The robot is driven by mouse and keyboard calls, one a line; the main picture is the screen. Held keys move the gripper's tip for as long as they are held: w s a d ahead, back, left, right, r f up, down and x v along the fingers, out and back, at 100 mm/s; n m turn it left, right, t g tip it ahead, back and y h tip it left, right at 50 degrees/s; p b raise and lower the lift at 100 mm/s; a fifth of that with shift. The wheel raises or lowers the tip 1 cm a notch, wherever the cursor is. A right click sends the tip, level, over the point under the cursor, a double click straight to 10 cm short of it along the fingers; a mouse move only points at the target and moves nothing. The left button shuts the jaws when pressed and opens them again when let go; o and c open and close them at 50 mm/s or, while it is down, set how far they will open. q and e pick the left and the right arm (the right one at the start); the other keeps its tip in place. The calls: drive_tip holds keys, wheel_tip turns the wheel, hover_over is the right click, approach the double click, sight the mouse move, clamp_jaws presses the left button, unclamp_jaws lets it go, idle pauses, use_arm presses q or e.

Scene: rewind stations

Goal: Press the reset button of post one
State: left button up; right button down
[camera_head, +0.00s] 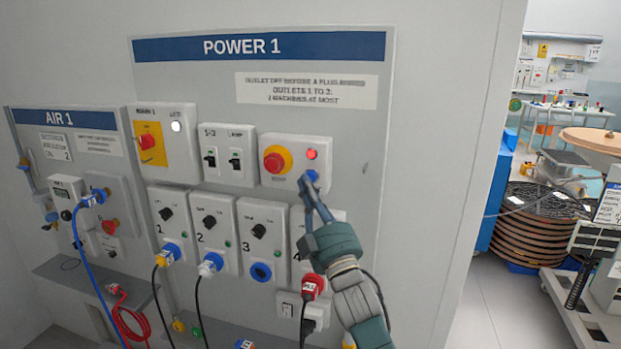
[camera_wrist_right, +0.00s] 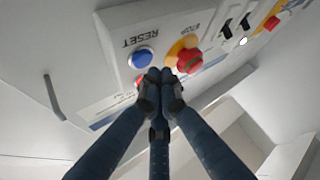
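The power post POWER 1 (camera_head: 240,46) is a grey wall panel. Its stop-and-reset box (camera_head: 290,145) carries a red stop button on a yellow ring (camera_head: 277,160), a lit red lamp (camera_head: 312,154) and the blue reset button (camera_head: 312,175). In the right wrist view the picture is turned over, and the blue reset button (camera_wrist_right: 141,57) sits beside the red stop button (camera_wrist_right: 189,61). My right gripper (camera_head: 306,183) has its fingers together, empty, with the tips close to the blue button. In the wrist view the fingertips (camera_wrist_right: 160,76) overlap the area between the buttons; contact cannot be told. My left gripper is out of view.
Sockets with switches (camera_head: 213,230) and hanging cables lie below the box. Two small switches (camera_head: 227,158) and a yellow main switch (camera_head: 150,143) are to its left. The AIR 1 panel (camera_head: 60,120) stands further left. Open floor and a coil stack (camera_head: 530,225) are at right.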

drive_tip(key=shift+w, duration=0.2)
idle(0.6)
drive_tip(key=shift+w+d, duration=0.1)
drive_tip(key=shift+w, duration=0.1)
drive_tip(key=shift+w+d+b, duration=0.15)
drive_tip(key=shift+w+b, duration=0.15)
drive_tip(key=shift+w, duration=0.05)
idle(0.8)
drive_tip(key=shift+s+r, duration=0.1)
drive_tip(key=shift+s+a+p, duration=0.25)
drive_tip(key=shift+s+p, duration=0.05)
drive_tip(key=shift+s, duration=0.35)
drive_tip(key=s, duration=0.1)
drive_tip(key=s+a+p, duration=0.1)
drive_tip(key=s, duration=0.2)
drive_tip(key=shift+s+a+p, duration=0.25)
drive_tip(key=shift+s+p, duration=0.1)
drive_tip(key=shift+p, duration=0.05)
